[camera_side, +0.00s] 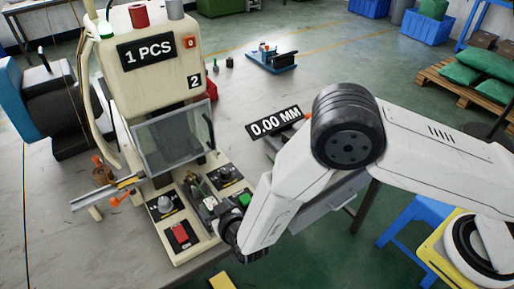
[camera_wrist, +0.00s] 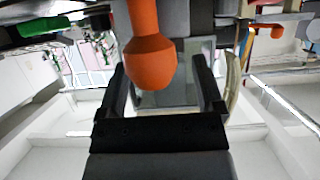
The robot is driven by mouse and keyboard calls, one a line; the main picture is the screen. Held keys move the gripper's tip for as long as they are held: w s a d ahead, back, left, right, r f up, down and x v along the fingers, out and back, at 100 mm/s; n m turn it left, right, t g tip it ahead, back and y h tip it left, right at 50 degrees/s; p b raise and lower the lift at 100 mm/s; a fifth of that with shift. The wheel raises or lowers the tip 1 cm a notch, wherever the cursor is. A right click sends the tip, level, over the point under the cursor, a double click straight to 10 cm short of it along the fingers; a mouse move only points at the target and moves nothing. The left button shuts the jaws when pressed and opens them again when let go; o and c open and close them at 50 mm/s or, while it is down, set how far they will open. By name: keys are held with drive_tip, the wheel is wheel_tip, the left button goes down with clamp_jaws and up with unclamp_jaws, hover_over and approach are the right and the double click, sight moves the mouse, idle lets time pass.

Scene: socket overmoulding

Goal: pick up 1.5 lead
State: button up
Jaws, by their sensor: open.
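I cannot make out the 1.5 lead for certain in either view. In the wrist view my gripper (camera_wrist: 166,72) is open, with its two black fingers apart. A rounded orange handle-like part (camera_wrist: 151,65) shows across the gap between them. I cannot tell its distance from the fingers, and no grip on it shows. In the side view my wrist reaches down at the front right corner of the cream machine (camera_side: 150,85), and the fingertips are hidden there.
The machine has a clear guard (camera_side: 173,138), a red switch (camera_side: 180,233) and a metal chute (camera_side: 100,195) at its left. A 0.00 MM display (camera_side: 274,122) stands behind my arm. A blue-based fixture (camera_side: 272,62) sits farther back. The grey bench between them is mostly clear.

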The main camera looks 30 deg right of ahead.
sight(202, 193)
drive_tip(key=shift+x, duration=1.4)
clamp_jaws()
